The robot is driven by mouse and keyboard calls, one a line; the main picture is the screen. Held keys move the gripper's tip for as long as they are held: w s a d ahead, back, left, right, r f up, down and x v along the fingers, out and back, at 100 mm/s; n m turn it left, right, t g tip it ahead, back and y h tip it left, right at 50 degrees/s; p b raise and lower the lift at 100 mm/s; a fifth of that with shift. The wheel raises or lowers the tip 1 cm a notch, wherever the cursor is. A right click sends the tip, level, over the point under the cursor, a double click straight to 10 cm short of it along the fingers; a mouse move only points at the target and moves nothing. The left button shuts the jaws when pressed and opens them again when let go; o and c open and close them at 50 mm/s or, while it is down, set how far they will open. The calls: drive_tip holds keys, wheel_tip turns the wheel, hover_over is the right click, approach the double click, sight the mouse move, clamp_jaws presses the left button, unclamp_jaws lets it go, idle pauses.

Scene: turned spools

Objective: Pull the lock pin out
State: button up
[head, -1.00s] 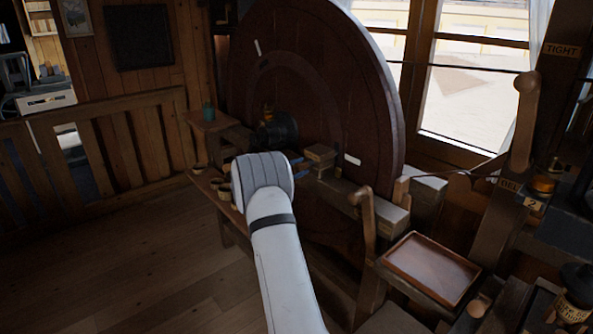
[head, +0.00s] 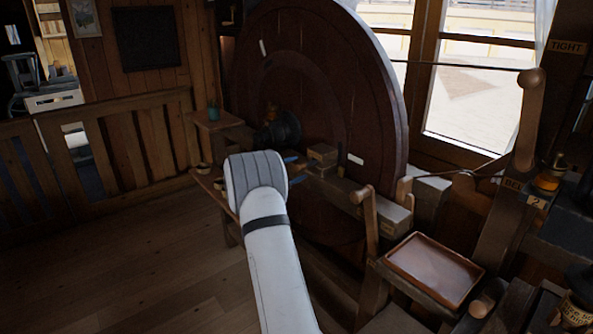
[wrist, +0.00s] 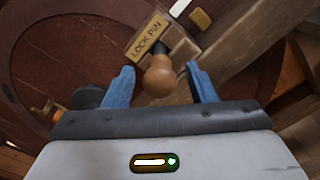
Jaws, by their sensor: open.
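The lock pin shows in the wrist view as a round wooden knob (wrist: 160,76) on a dark shaft. A tan label (wrist: 147,36) reading "LOCK PIN" is beside the shaft. My gripper (wrist: 161,72) is open, with one blue finger on each side of the knob. Gaps show between the knob and both fingers, so it is not gripped. In the head view my white arm hides the pin; only bits of blue finger (head: 291,158) show past the arm's end.
A large dark wooden wheel (head: 325,100) stands behind the pin. A wooden beam (head: 340,190) runs in front of it. An upright wooden lever (head: 368,225) and a shallow tray (head: 434,268) are to the right. Open floor (head: 140,260) lies to the left.

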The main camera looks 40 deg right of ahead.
drive_tip(key=a+b, duration=0.1)
drive_tip(key=a, duration=0.6)
drive_tip(key=shift+a, duration=0.4)
drive_tip(key=s+a+m+t+y, duration=0.1)
drive_tip(key=s+a+m+y, duration=0.3)
drive_tip(key=s+a+y, duration=0.5)
drive_tip(key=s+a+m+t+y, duration=0.1)
drive_tip(key=s+a+m+y, duration=0.4)
drive_tip(key=s+a, duration=2)
drive_tip(key=s+f+y, duration=0.1)
drive_tip(key=y, duration=0.3)
drive_tip(key=shift+a+t, duration=0.3)
drive_tip(key=shift+w, duration=0.1)
drive_tip(key=shift+c, duration=0.3)
